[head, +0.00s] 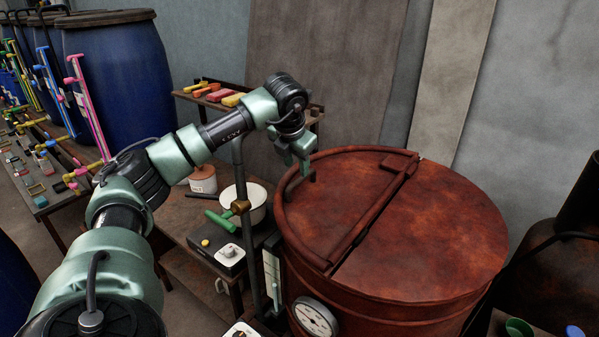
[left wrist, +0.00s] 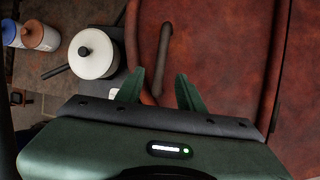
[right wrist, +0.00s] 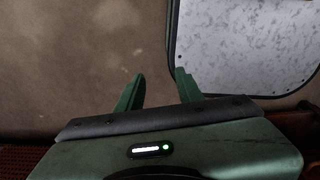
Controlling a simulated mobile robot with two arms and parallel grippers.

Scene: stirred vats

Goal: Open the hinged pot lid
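A large rust-red vat (head: 390,312) stands at the centre right of the head view. Its lid (head: 335,195) lies flat and closed on top, with a raised bar (head: 375,212) across it. A dark handle (left wrist: 163,50) stands on the lid near its left rim. My left gripper (head: 303,165) is over that rim, pointing down. In the left wrist view its fingers (left wrist: 158,92) are apart, with the handle's near end between them; I cannot tell whether they touch it. My right gripper (right wrist: 160,88) is open and empty, away from the vat.
A round gauge (head: 316,317) is on the vat's front. A small shelf (head: 245,100) with coloured blocks stands behind my left arm. Blue barrels (head: 115,75) stand at the back left.

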